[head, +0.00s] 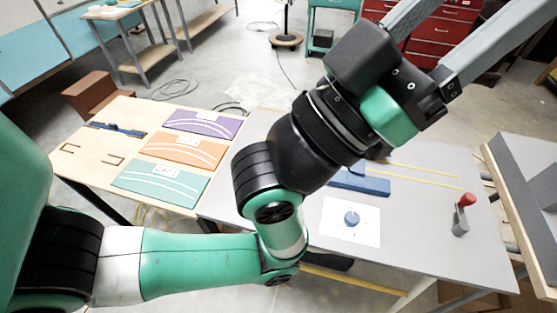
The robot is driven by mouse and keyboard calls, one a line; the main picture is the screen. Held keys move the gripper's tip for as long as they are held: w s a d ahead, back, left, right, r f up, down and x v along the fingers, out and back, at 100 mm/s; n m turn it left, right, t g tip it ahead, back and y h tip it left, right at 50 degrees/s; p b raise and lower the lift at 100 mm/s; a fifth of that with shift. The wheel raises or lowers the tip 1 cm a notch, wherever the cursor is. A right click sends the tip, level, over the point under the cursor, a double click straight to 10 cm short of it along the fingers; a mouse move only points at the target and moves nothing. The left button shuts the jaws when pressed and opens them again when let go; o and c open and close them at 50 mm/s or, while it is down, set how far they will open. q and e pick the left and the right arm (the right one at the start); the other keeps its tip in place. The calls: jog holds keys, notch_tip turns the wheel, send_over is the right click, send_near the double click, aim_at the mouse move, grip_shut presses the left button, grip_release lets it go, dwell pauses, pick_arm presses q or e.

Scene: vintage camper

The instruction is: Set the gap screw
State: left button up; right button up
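My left arm comes in from the left and bends up across the middle of the head view. Its gripper (458,38) is at the top right, with two long grey fingers spread wide apart; nothing shows between them except background, and their tips are cut off by the frame. My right gripper is not in view. No part can be identified for certain as the gap screw. A round blue piece (351,218) sits on a white sheet (338,234) on the grey table. A small grey fixture with a red knob (466,200) stands upright near the table's right end.
A blue block (372,185) and yellow strips lie on the grey table (420,255), partly behind my arm. Purple (203,124), orange (183,150) and teal (160,184) panels lie on a wooden table at left. A grey-topped wooden bench (528,185) stands at far right.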

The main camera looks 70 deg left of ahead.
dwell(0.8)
pick_arm(q)
jog(key=o, duration=0.4)
